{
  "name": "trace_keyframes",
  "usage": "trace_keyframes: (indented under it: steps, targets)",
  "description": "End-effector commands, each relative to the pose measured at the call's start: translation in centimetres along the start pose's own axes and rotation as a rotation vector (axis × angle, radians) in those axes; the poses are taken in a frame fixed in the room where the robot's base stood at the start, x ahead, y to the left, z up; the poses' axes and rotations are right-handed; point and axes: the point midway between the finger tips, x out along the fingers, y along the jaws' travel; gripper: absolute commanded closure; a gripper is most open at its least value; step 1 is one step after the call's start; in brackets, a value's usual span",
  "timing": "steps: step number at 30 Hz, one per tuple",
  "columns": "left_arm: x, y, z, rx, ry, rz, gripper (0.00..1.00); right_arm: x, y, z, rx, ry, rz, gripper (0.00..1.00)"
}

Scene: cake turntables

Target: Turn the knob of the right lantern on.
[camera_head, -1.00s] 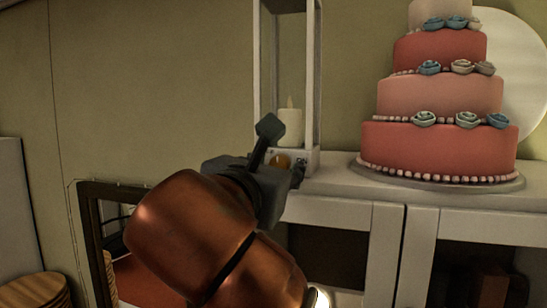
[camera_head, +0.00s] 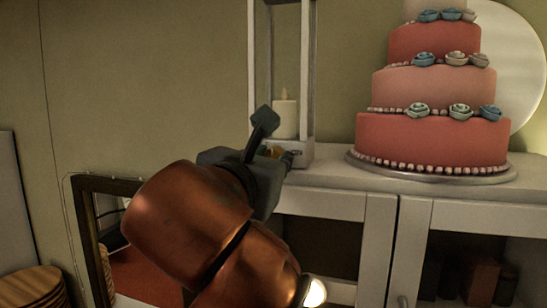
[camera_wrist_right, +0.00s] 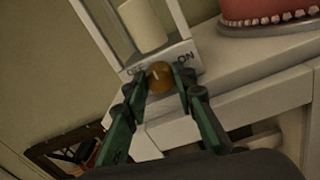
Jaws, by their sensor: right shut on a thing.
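The white lantern (camera_head: 308,70) stands on the white cabinet, with a candle (camera_head: 284,118) inside. It also shows in the wrist view (camera_wrist_right: 178,22). Its round orange-brown knob (camera_wrist_right: 159,77) is on the front of the base, between the words OFF on the left and ON on the right. A pale mark on the knob points up between the words. My right gripper (camera_wrist_right: 160,80) is shut on the knob, one finger on each side. In the head view the right gripper (camera_head: 272,150) partly hides the knob and base. My left gripper is not in view.
A tiered pink cake (camera_head: 432,138) on a round stand (camera_head: 432,174) is to the right of the lantern. The cabinet top (camera_head: 335,178) between them is clear. A dark-framed opening (camera_head: 90,215) is at lower left.

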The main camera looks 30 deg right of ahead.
Motion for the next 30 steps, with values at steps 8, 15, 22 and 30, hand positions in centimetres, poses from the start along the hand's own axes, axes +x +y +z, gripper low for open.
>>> trace_keyframes:
  steps: [8,15,22,30]
  targets:
    - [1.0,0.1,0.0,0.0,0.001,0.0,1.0,-0.1,0.0,-0.1,0.183,-0.01,0.005,1.0]
    - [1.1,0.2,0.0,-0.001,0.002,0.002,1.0,-0.1,0.0,0.0,0.247,-0.013,0.005,1.0]
    - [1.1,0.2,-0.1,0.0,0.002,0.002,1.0,-0.1,0.0,0.0,0.246,-0.014,0.005,0.72]
    - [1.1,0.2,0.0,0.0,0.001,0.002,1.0,0.0,0.0,0.0,0.245,-0.013,0.004,0.58]
